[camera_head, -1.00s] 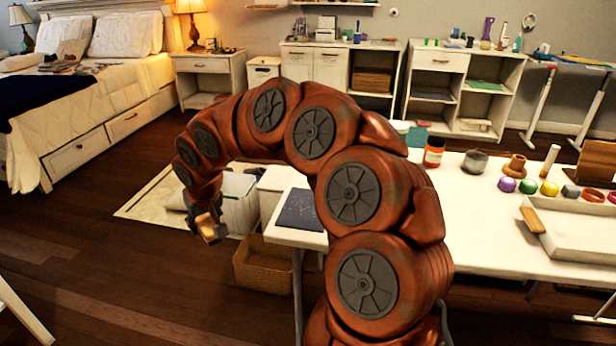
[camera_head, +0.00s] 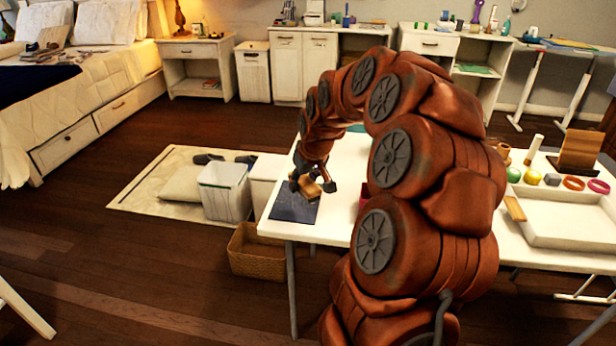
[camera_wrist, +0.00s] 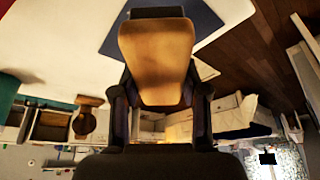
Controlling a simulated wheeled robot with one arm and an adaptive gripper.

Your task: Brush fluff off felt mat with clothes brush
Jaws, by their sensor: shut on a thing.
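The dark blue-grey felt mat (camera_head: 296,207) lies flat on the left end of the white table. It shows in part at the top of the wrist view (camera_wrist: 205,20). My gripper (camera_head: 318,186) is shut on the clothes brush (camera_head: 309,187), which has a tan wooden back. In the wrist view the brush (camera_wrist: 157,60) fills the middle between my two fingers, with its dark end toward the mat. In the head view the brush is over the mat's upper right part. I cannot tell whether it touches the mat. No fluff can be made out.
On the white table (camera_head: 345,165), a dark red item (camera_head: 364,194) stands right of the mat, partly behind my arm. A white tray (camera_head: 570,244) and several small coloured things lie farther right. A wicker basket (camera_head: 256,252) and a white bin (camera_head: 224,192) stand on the floor to the left.

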